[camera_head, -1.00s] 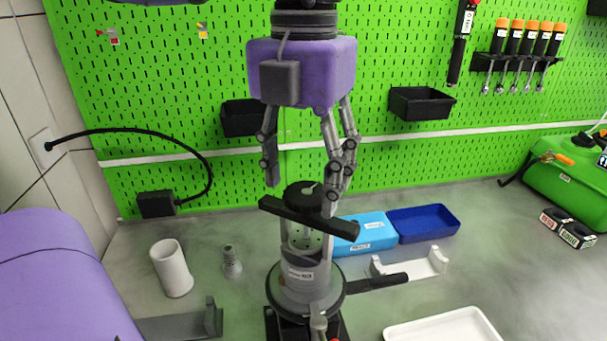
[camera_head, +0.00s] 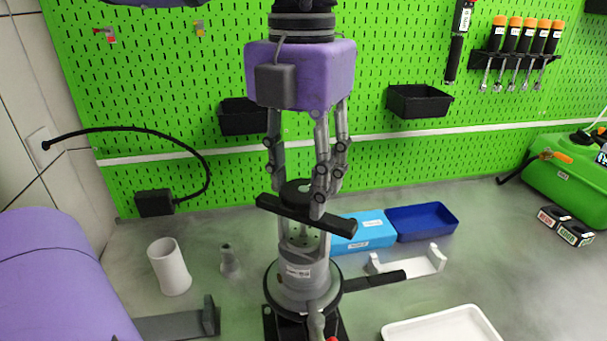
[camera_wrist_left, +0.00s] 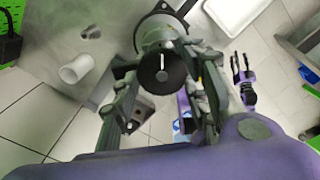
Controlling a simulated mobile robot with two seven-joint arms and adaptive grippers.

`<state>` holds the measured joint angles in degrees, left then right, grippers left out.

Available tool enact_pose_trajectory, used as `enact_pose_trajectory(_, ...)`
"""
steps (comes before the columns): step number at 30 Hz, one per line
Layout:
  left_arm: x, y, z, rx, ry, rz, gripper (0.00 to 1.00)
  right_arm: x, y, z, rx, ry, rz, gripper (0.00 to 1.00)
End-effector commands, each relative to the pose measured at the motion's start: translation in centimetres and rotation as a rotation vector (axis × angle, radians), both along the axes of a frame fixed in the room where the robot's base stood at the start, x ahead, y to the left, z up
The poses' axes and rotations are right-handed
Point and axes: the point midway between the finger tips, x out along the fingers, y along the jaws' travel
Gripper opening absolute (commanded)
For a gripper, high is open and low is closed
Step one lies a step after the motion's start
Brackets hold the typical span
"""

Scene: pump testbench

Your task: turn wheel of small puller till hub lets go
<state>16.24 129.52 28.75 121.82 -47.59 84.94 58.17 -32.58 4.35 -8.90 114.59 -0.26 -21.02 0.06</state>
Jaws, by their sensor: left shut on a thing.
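The small puller stands upright on the pump hub at the bench middle. In the left wrist view the wheel is a dark disc (camera_wrist_left: 162,72) with a white mark, between my fingers. Below are the grey hub (camera_head: 300,272) with a label and a dark flange ring. My left gripper (camera_head: 305,185) points down from above, shut on the wheel. Its fingers partly hide the wheel. My right gripper (camera_wrist_left: 240,64) shows small in the left wrist view, its fingers apart and empty.
A white cylinder (camera_head: 170,268) and a small grey fitting (camera_head: 229,262) stand to the left. Blue trays (camera_head: 425,226), a white bracket (camera_head: 410,262) and a white tray (camera_head: 445,324) are to the right. A black handle (camera_head: 372,281) sticks out right of the hub.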

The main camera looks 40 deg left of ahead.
Motion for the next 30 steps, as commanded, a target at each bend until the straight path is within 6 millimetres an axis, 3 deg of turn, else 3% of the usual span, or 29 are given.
enact_pose_trajectory(8,0.2,0.2,-0.2,0.005,0.002,-0.173,0.16,-0.8,0.0,-1.3,-0.002,0.021,0.003,0.4)
enact_pose_trajectory(30,0.5,0.1,-0.1,0.003,0.002,-0.872,0.16,-1.3,0.0,-3.8,-0.008,0.04,0.012,0.4)
